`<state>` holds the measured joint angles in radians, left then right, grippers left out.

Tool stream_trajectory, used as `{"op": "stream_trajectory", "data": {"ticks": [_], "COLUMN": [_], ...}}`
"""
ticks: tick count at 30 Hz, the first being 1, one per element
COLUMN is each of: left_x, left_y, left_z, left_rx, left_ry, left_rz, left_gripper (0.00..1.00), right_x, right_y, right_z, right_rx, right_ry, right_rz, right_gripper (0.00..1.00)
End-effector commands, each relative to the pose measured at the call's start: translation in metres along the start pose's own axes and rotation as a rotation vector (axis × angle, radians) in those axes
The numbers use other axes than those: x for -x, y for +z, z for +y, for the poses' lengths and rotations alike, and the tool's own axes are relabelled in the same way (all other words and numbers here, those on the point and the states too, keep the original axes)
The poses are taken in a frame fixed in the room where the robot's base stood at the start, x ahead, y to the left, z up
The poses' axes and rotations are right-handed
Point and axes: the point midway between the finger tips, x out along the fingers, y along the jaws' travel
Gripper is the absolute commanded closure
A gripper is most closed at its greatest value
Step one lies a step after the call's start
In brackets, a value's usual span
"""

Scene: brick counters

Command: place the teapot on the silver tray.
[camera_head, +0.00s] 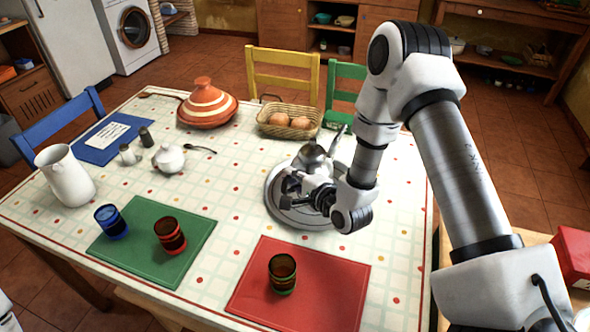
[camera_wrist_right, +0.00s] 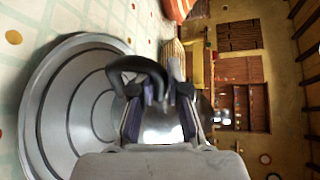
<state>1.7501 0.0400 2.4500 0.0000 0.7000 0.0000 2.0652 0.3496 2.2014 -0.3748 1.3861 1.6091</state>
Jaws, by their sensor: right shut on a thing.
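The silver teapot (camera_head: 313,158) is over the round silver tray (camera_head: 277,213) on the table, partly hidden by my right arm. My right gripper (camera_head: 292,187) is shut on the teapot. In the right wrist view, shiny metal (camera_wrist_right: 163,132) and a dark curved part (camera_wrist_right: 138,68) show around the gripper fingers. The tray (camera_wrist_right: 45,115) lies to the left there. I cannot tell whether the teapot's base touches the tray. My left gripper is not in view.
A red mat (camera_head: 330,290) with a dark glass (camera_head: 282,273) lies in front of the tray. A bread basket (camera_head: 270,119) and striped tagine (camera_head: 208,105) stand behind. A green mat (camera_head: 140,262) with two glasses, a white pitcher (camera_head: 65,178) and sugar bowl (camera_head: 168,159) are left.

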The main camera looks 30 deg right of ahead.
Motion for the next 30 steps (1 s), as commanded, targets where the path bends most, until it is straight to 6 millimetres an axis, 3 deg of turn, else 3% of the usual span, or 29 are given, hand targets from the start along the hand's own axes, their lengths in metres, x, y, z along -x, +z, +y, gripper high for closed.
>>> {"op": "stream_trajectory", "data": {"ticks": [9,20,21,22,30], "left_x": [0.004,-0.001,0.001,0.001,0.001], "left_y": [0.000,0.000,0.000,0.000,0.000], "left_z": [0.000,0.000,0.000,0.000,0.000], "left_rx": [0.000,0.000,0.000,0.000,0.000], "left_ry": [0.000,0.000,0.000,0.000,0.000], "left_rz": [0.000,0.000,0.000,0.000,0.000], "left_gripper": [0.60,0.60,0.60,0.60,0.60], "right_x": [-0.011,-0.013,-0.012,-0.012,-0.012], "right_y": [-0.010,-0.011,-0.011,-0.011,-0.011], "right_z": [0.037,0.042,0.042,0.042,0.042], "right_rx": [0.002,0.002,0.000,0.000,0.000], "right_ry": [-0.005,-0.007,-0.001,-0.001,0.000], "right_rz": [-0.001,-0.001,0.000,0.000,0.000], "right_gripper": [1.00,1.00,0.72,0.61,0.61]}}
